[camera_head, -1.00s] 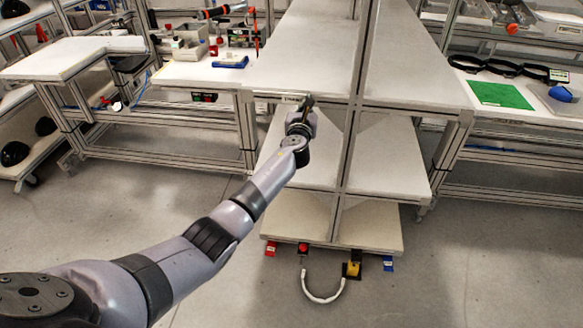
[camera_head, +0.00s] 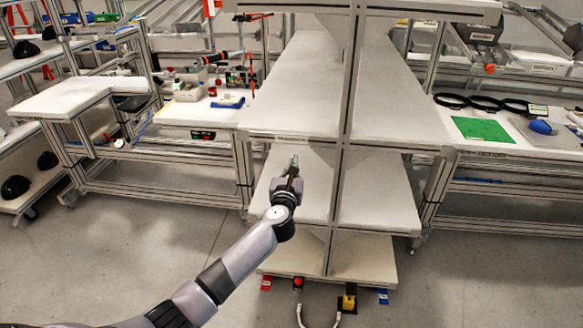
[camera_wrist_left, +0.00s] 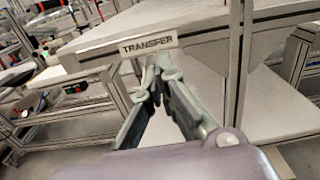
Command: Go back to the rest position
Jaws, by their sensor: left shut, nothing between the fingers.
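My left gripper (camera_head: 293,162) is at the front of the middle shelf rack, just below the front edge of its upper left shelf. In the left wrist view its fingers (camera_wrist_left: 155,78) meet at the tips, with nothing between them. Behind the tips is the shelf's "TRANSFER" label (camera_wrist_left: 148,44). My left arm reaches up from the bottom left of the head view. My right gripper is in neither view.
The shelf rack (camera_head: 290,110) has bare white shelves. A workbench (camera_head: 75,98) stands at the left. A table with a green sheet (camera_head: 482,130) and black rings (camera_head: 485,103) stands at the right.

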